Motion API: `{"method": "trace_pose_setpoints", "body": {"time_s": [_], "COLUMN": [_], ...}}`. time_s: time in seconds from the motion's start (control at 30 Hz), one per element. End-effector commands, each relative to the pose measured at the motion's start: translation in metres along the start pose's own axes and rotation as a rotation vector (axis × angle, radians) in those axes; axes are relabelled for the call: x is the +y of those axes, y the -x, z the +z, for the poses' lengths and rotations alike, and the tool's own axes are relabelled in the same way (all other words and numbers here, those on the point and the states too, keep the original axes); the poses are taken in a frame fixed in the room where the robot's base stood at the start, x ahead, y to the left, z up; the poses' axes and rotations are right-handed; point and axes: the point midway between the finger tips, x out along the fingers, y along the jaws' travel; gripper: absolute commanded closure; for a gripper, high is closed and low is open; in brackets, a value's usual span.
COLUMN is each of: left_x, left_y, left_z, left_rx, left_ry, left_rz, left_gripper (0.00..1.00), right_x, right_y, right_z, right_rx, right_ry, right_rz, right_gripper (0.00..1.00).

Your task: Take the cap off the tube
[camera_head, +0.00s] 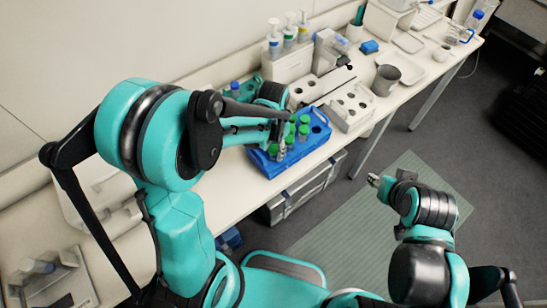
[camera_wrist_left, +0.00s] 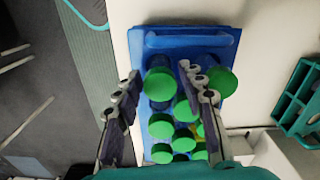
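Several tubes with green caps stand in a blue rack (camera_head: 318,137) on the bench. The left wrist view shows the same rack (camera_wrist_left: 195,40) from above, with round green caps (camera_wrist_left: 158,84) in rows. My left gripper (camera_wrist_left: 158,74) is open above the rack. Its fingers lie on either side of one green cap near the handle end; contact is not clear. Another green cap (camera_wrist_left: 222,82) lies just outside the right finger. In the head view my left gripper (camera_head: 284,142) is over the rack and partly hides it. My right gripper (camera_head: 375,181) is away from the bench, small and unclear.
White racks with holes (camera_head: 350,105) and a grey cup (camera_head: 385,80) stand right of the blue rack. Bottles (camera_head: 289,35) stand behind. A teal rack (camera_wrist_left: 300,100) lies beside the blue rack. Floor is open in front of the bench.

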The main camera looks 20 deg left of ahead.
Motion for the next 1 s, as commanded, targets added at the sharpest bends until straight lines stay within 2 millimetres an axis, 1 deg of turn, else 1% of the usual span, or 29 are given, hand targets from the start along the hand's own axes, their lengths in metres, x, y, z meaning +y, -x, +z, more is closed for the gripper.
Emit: {"method": "trace_pose_setpoints", "body": {"time_s": [0.03,0.07,0.1,0.13,0.17,0.5,0.63,0.77,0.87,1.0], "left_x": [0.000,0.000,0.000,0.000,0.000,0.000,0.000,0.000,0.000,0.000], "left_y": [0.000,0.000,0.000,0.000,0.001,0.001,0.008,0.023,0.040,0.068], "left_z": [0.000,0.000,0.000,0.000,0.000,0.000,0.000,0.000,0.000,0.001], "left_rx": [0.000,0.000,0.000,0.000,0.000,0.000,0.000,0.000,0.000,0.000], "left_ry": [0.000,0.000,0.000,0.000,0.000,0.000,0.000,0.000,0.000,0.000], "left_rz": [0.000,0.000,0.000,0.000,0.000,0.000,0.000,0.000,0.000,0.000], "left_gripper": [0.60,0.65,0.76,0.84,0.88,0.89,0.89,0.89,0.89,0.89], "right_x": [0.000,0.000,0.000,0.000,0.000,0.000,0.000,0.000,0.000,0.000], "right_y": [0.000,0.000,0.000,0.000,0.000,0.000,0.002,0.005,0.008,0.014], "right_z": [0.000,0.000,0.000,0.000,0.000,0.000,-0.001,-0.004,-0.006,-0.010], "right_rx": [0.000,0.000,0.000,0.000,0.000,0.000,0.000,0.000,0.000,0.000], "right_ry": [0.000,0.000,0.000,0.000,0.000,0.000,0.000,0.000,0.000,0.000], "right_rz": [0.000,0.000,0.000,0.000,0.000,0.000,0.000,0.000,0.000,0.000], "right_gripper": [0.60,0.60,0.60,0.60,0.60,0.60,0.60,0.60,0.60,0.60]}}
